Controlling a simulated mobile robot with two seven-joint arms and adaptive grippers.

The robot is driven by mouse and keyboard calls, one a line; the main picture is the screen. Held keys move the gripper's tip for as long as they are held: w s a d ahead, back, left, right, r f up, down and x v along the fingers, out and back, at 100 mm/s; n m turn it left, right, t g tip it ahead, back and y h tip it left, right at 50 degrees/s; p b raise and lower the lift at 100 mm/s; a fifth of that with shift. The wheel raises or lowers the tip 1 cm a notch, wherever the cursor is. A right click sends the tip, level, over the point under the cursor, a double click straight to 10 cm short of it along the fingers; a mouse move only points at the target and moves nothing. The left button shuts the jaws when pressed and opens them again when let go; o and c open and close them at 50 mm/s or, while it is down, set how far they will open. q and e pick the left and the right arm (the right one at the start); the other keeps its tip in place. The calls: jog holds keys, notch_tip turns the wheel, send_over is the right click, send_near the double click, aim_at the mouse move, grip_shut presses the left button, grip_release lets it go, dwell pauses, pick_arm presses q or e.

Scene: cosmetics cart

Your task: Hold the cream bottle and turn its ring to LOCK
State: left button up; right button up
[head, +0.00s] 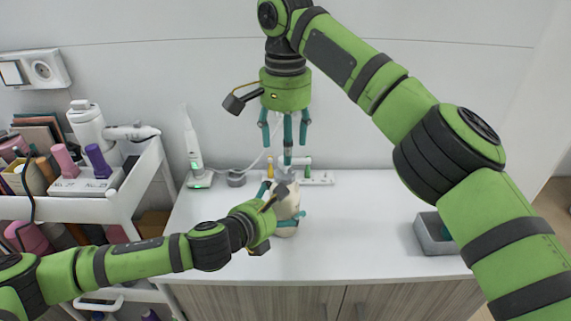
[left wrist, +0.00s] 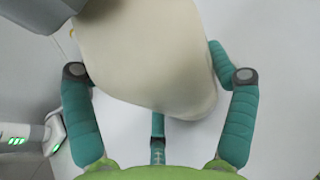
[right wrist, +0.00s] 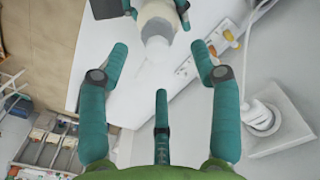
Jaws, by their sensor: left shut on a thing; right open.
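The cream bottle (head: 287,212) is a pale, rounded body above the white counter, largely covered by my left arm in the head view. My left gripper (head: 284,203) is shut around it, with teal fingers on both sides of the body in the left wrist view (left wrist: 157,85). The bottle (right wrist: 158,14) also shows at the top of the right wrist view, with a pale narrower end towards my right gripper. My right gripper (head: 287,143) is open and empty, pointing down above the bottle and apart from it. The ring's marks cannot be read.
A white counter (head: 360,220) has free room right of the bottle. A grey bin (head: 437,236) stands at its right. A white upright device (head: 193,150) and a power strip (head: 318,179) are at the back. A loaded white cart (head: 125,195) stands left.

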aim_at(285, 176)
notch_tip(285, 176, down, 6)
jog(key=shift+r, duration=0.1)
jog(key=c, duration=1.1)
